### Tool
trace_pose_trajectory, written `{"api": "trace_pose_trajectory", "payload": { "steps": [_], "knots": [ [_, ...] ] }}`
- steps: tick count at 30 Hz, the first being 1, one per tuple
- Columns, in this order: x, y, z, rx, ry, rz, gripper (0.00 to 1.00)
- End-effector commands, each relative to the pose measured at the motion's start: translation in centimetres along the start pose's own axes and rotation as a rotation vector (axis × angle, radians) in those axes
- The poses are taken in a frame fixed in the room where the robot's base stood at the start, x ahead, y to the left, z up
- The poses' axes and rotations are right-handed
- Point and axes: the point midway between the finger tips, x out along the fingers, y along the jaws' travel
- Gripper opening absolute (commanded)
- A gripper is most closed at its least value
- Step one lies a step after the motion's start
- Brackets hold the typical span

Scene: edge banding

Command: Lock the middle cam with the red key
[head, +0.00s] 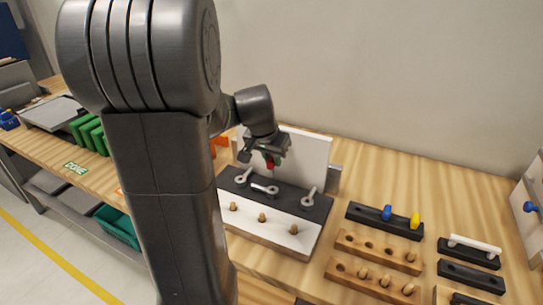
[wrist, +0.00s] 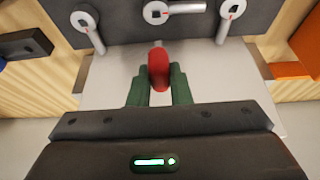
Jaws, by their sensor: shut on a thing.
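My gripper (head: 268,158) is shut on the red key, held in front of the upright white panel and above the dark strip. The red key (wrist: 158,69) shows between the green fingers (wrist: 159,88) in the wrist view, apart from the cams; its lower end is hard to make out. The middle cam (wrist: 156,12) is a silver disc with a square socket, its lever lying sideways along the dark strip (head: 316,211). It also shows in the head view (head: 272,190). The two outer cams (wrist: 84,19) (wrist: 234,8) have levers pointing towards the panel.
The white panel (head: 305,150) stands behind the strip. A white board with several wooden pegs (head: 262,217) lies in front. To the right are a black rack with blue and yellow keys (head: 414,221) and wooden peg blocks (head: 346,241). Green parts (head: 90,133) stand left.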

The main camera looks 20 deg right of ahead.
Motion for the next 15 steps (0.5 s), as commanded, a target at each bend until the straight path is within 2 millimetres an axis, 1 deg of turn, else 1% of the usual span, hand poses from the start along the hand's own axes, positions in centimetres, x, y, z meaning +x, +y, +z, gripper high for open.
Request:
{"api": "trace_pose_trajectory", "payload": {
  "steps": [8,15],
  "knots": [
    [1.6,0.0,0.7,0.000,0.000,0.000,0.00],
    [3.8,0.0,1.6,-0.001,-0.001,0.000,0.00]
  ]
}}
